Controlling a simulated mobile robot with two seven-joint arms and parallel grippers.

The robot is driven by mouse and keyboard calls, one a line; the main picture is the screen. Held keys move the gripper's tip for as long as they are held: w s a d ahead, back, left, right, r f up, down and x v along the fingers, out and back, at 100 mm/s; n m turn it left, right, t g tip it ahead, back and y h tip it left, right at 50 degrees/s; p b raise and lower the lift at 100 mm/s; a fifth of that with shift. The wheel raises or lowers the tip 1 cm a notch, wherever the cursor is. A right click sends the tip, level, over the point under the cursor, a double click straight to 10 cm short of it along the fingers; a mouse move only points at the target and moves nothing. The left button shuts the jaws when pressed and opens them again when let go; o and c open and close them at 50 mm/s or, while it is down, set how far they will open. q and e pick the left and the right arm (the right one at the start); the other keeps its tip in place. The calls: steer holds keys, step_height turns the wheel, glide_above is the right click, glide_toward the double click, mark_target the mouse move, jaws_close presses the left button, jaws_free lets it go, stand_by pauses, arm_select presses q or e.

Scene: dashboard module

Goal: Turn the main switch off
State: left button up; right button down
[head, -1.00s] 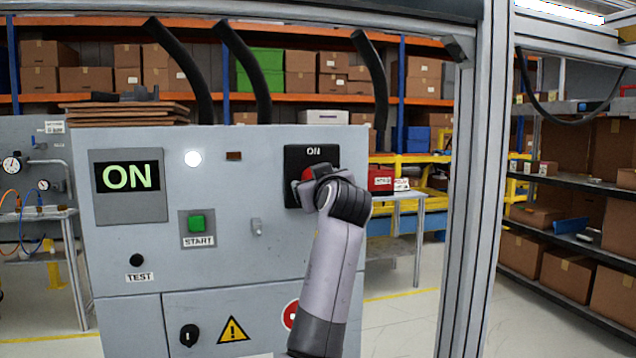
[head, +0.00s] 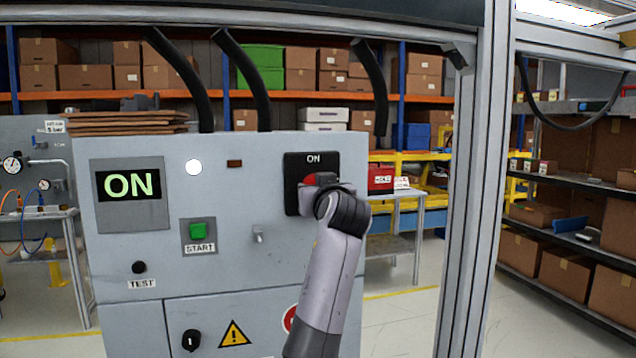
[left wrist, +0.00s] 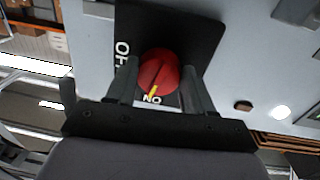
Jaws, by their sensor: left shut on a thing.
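The main switch is a red round knob (head: 309,180) on a black plate (head: 292,164) at the cabinet's upper right. In the left wrist view the red knob (left wrist: 158,72) sits between the two fingers, and its yellow mark points at the ON label; an OFF label, partly covered, is at the side. My left gripper (left wrist: 159,68) is shut on the knob. In the head view the left gripper (head: 322,184) hides part of the knob. The display (head: 128,185) reads ON. My right gripper is in neither view.
The grey cabinet front (head: 265,270) carries a green START button (head: 198,231), a small toggle (head: 257,235), a lit white lamp (head: 194,167) and a black TEST button (head: 138,267). A metal frame post (head: 468,200) stands to the right of the cabinet.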

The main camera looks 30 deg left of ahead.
arm_select(q)
steer(key=shift+r+m+g+p, duration=0.1)
steer(key=shift+m+g+p, duration=0.2)
steer(key=shift+m+p, duration=2.55)
steer(key=shift+r+m+g+p, duration=0.2)
steer(key=shift+m+p, duration=1.05)
steer(key=shift+m, duration=3.1)
steer(key=shift+f, duration=0.15)
steer(key=o, duration=1)
steer(key=shift+o, duration=0.2)
steer(key=shift+s, duration=0.1)
steer(key=b+v, duration=0.1)
steer(key=v, duration=0.6)
steer(key=shift+b, duration=0.3)
steer(key=shift+d, duration=0.1)
